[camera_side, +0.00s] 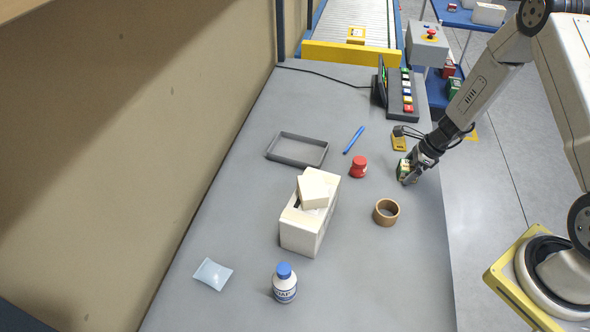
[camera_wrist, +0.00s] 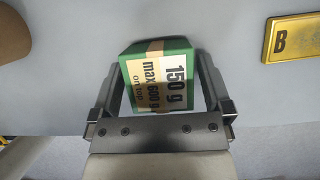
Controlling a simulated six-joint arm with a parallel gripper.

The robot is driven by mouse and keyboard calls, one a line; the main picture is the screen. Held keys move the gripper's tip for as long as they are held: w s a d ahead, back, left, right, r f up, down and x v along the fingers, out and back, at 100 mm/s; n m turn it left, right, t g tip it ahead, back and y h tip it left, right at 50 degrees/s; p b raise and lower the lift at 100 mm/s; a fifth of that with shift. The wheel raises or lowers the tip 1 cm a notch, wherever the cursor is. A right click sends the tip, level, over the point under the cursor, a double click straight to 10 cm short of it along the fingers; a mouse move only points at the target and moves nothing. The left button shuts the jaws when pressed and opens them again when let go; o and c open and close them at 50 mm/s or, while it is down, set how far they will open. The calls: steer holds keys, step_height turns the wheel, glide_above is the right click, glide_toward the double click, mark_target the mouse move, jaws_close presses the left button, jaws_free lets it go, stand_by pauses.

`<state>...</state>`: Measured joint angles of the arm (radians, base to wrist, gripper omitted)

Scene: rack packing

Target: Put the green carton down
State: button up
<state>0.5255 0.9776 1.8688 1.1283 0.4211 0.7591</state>
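The green carton (camera_wrist: 160,85) sits between the two fingers of my gripper (camera_wrist: 160,78) in the wrist view. Its labelled face, with "150 g" and "max 600 g on top", is turned to the camera. The fingertips lie along its left and right sides, and my gripper looks shut on it. In the side view my gripper (camera_side: 408,171) points down with the carton (camera_side: 402,168) at the right edge of the grey table (camera_side: 340,285). The carton is at or just above the tabletop; I cannot tell if it touches.
A yellow "B" plate (camera_wrist: 292,38) lies right of the carton in the wrist view.

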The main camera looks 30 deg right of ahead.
steer(key=v, duration=1.2)
steer(key=shift+r, duration=0.15)
stand_by(0.7)
steer(key=s+a+r+n+h, duration=0.1)
steer(key=s+a+r+n, duration=0.1)
steer(key=a+n, duration=0.4)
steer(key=s+a+r+n+h, duration=0.1)
steer(key=s+a+r+n, duration=0.2)
steer(key=n, duration=0.9)
steer(key=s+a+r+n+h, duration=0.1)
steer(key=s+a+r+n, duration=0.2)
steer(key=a+n, duration=0.6)
steer(key=shift+s+a+r+g, duration=0.25)
steer(key=shift+a+r+g, duration=0.05)
steer(key=shift+a+r, duration=0.15)
